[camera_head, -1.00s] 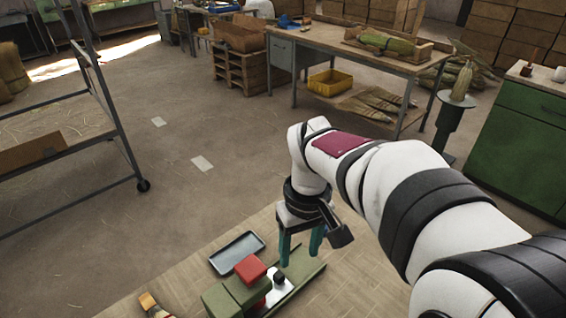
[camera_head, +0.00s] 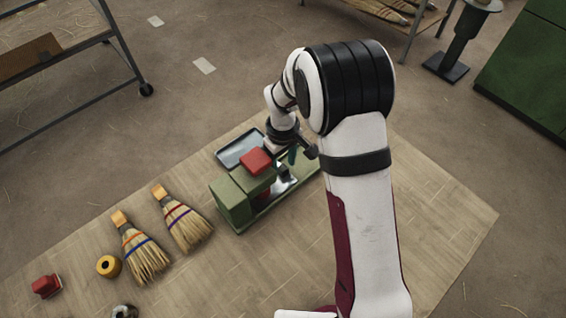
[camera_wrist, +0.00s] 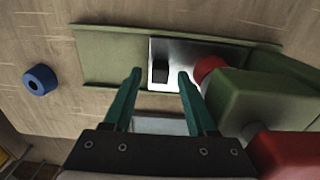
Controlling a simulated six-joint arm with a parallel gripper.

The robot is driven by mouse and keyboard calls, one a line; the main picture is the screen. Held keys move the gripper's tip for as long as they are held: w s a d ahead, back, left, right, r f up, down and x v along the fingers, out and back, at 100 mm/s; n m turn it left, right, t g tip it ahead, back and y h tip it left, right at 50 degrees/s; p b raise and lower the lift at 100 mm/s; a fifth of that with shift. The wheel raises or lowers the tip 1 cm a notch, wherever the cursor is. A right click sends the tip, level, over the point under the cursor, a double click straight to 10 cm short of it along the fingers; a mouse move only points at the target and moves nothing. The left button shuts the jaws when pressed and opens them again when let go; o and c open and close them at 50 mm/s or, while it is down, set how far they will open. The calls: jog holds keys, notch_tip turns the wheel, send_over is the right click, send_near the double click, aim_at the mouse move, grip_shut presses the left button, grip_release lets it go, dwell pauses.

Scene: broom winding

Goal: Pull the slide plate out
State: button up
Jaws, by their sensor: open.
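The slide plate (camera_head: 283,183) is a shiny metal plate on a green machine base (camera_head: 262,222). In the wrist view the plate (camera_wrist: 190,47) lies on the green base and carries a small black block (camera_wrist: 160,72). My gripper (camera_wrist: 160,77) is open, with its two teal fingers apart on either side of the black block in the picture. Whether they touch it, I cannot tell. In the head view my arm and wrist partly hide the gripper and the plate's far end. A green housing (camera_head: 233,201) with a red block (camera_head: 256,160) stands beside the plate.
A grey tray (camera_head: 240,148) lies behind the machine. Two brooms (camera_head: 141,254), (camera_head: 186,222), a yellow spool (camera_head: 109,266) and a red object (camera_head: 46,286) lie to the left. A blue ring (camera_wrist: 40,79) shows in the wrist view. The table (camera_head: 440,215) is clear at right.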

jog(key=shift+f, duration=0.35)
grip_shut()
dwell(1.2)
